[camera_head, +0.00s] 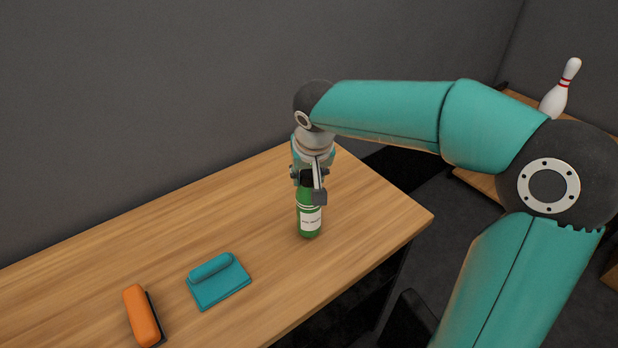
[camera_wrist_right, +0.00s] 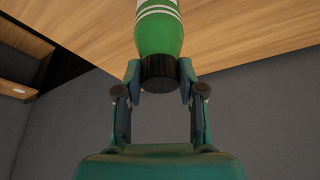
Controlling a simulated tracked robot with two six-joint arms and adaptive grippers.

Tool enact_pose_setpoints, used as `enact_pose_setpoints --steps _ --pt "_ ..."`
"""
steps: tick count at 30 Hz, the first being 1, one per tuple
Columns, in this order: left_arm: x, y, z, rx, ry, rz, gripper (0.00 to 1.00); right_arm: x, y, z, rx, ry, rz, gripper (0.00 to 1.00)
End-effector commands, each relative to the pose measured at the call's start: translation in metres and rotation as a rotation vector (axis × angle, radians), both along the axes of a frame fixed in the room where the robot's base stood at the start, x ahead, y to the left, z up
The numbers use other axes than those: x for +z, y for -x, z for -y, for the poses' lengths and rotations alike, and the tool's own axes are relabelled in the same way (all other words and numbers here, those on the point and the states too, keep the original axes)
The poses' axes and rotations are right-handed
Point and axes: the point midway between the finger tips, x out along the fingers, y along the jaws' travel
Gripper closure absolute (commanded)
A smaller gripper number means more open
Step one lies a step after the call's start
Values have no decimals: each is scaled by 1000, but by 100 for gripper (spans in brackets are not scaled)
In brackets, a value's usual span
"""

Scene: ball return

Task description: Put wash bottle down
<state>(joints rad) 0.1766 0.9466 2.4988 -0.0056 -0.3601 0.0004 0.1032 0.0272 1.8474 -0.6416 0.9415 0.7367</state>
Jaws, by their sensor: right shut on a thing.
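The wash bottle (camera_head: 309,222) is green with a pale label and a dark cap. It is upright at the right part of the wooden table (camera_head: 370,215); whether its base touches the top I cannot tell for sure. My right gripper (camera_head: 308,185) points down from above and is shut on the bottle's dark cap. In the right wrist view the fingers (camera_wrist_right: 159,80) close on both sides of the black cap, and the green body (camera_wrist_right: 158,35) with white bands extends beyond it. My left gripper is not in view.
A teal block-like item on a flat base (camera_head: 218,280) and an orange eraser-like item (camera_head: 142,315) lie on the table at the front left. A white bowling pin (camera_head: 561,88) stands on another wooden surface at the back right. The table's middle is clear.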

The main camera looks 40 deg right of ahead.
Motion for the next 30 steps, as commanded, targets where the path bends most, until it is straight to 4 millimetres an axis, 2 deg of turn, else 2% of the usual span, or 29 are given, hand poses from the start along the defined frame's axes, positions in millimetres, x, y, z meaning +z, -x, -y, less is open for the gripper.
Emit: enact_pose_setpoints --steps 3,12,13,17,26,30 --pt "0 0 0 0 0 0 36 -10 0 0 1 0 1 100" --pt "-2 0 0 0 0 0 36 -12 0 0 2 0 2 100" --pt "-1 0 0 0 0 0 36 -12 0 0 1 0 1 56" --pt "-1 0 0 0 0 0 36 -12 0 0 1 0 1 35" --pt "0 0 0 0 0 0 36 -11 0 -1 2 -1 2 35" --pt "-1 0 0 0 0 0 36 -4 1 -2 2 0 3 35"
